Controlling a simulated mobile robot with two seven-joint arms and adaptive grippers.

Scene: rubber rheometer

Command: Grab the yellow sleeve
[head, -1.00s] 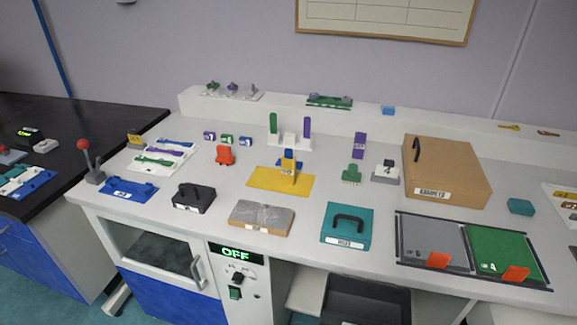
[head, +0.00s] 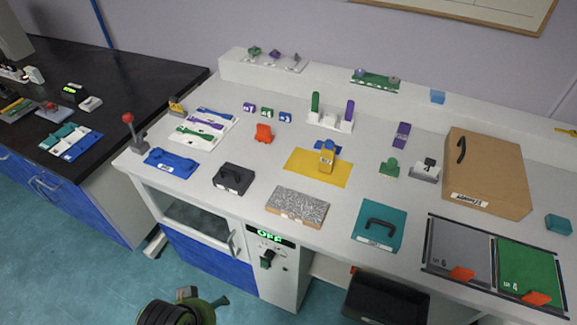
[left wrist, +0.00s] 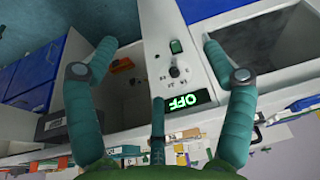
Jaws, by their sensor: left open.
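A yellow upright sleeve-like part (head: 327,155) stands on a flat yellow plate (head: 305,166) in the middle of the bench. A small blue piece is close behind it. A white rack (head: 330,120) behind holds a green sleeve (head: 315,104) and a purple sleeve (head: 349,111), with a gap between them. My left gripper (head: 204,298) is low in front of the bench, well away from the yellow part. In the left wrist view its fingers (left wrist: 158,45) are spread wide and empty, facing the OFF panel. My right gripper is not in view.
A brown case (head: 487,172) stands at the right. The OFF panel (head: 269,237) is on the bench front.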

